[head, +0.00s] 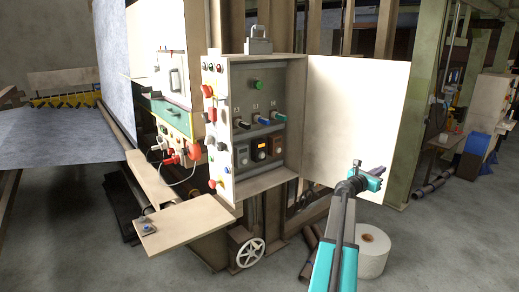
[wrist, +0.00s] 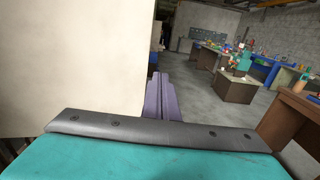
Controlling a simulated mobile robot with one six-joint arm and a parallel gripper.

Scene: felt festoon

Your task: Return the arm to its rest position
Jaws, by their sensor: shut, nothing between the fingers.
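My gripper (wrist: 157,80) shows in the wrist view as two purple fingers close together, shut with nothing between them. In the head view its tip (head: 357,163) is small and dark, in front of the open cabinet door. My teal and dark arm rises from the bottom edge to the right of the control cabinet. The cabinet's grey panel (head: 243,107) carries a green button, several coloured switches and small square dials. Its pale door (head: 355,110) stands open to the right. The door (wrist: 75,50) also fills the left of the wrist view. The gap between gripper and door is hard to judge.
Workbenches (wrist: 238,88) stand across an open floor in the wrist view.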

